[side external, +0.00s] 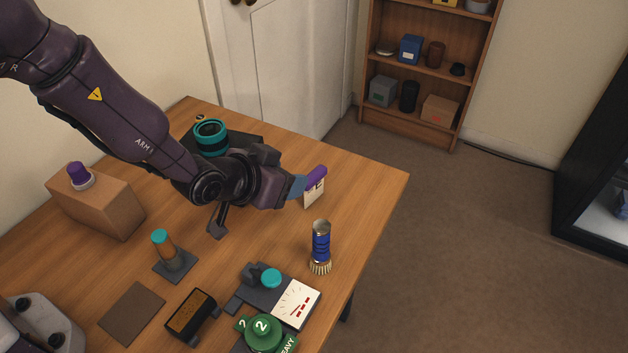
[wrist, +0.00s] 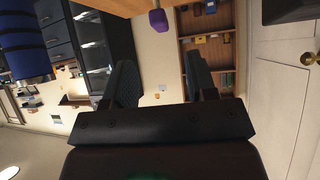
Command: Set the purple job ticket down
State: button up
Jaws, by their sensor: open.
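The purple job ticket (side external: 316,178), a cream card with a purple top, is near the table's far right edge, roughly upright. Its purple part also shows in the wrist view (wrist: 158,20), near the wooden table surface at the top of the picture. My gripper (side external: 298,187) is right beside the ticket at its left in the side view. In the wrist view my gripper (wrist: 162,80) has its two dark fingers wide apart, with nothing clasped between them. The side view does not clearly show whether a finger touches the ticket, and the ticket's lower edge is hard to judge against the table.
A blue cylinder with a bristled base (side external: 320,248) stands in front of the ticket. A white dial panel (side external: 296,304), green weights (side external: 264,334) and an amber display box (side external: 191,316) are near the front. A teal-ringed lens part (side external: 210,137) is behind my arm. Bare table lies right of the ticket.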

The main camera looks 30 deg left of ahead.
aim_at(313, 175)
jog(key=x, duration=1)
jog(key=shift+r, duration=0.15)
jog(key=shift+c, duration=0.2)
grip_shut()
